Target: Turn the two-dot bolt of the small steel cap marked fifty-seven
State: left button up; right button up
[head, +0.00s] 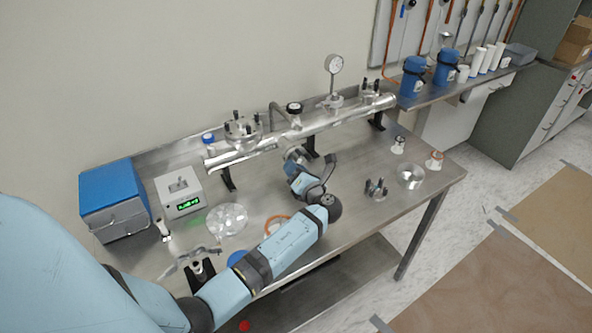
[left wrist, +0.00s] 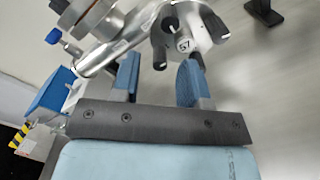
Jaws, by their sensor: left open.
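The small steel cap (left wrist: 184,45) marked 57 shows in the left wrist view on a short branch of the steel tube, with several dark bolts around its rim. I cannot make out the dots on the bolts. My left gripper (left wrist: 160,72) is open, its two blue-faced fingers just below the cap and apart from each other, with nothing between them. One dark bolt is close to the right finger; whether they touch is unclear. In the head view my left gripper (head: 296,166) is at the tube's front side and largely hides the cap. My right gripper is out of view.
The long steel tube (head: 335,120) stands on black supports along the bench, with a larger bolted flange (head: 242,130) and a gauge (head: 334,65) on top. A blue box (head: 112,190) and green-display meter (head: 180,192) stand left. A bolted piece (head: 376,190) and steel dish (head: 410,177) lie right.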

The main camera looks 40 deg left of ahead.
pick_arm(q)
grip_shut()
jog(key=shift+n, duration=0.3)
jog(key=shift+n+p, duration=0.6)
jog(key=shift+n, duration=2.6)
grip_release()
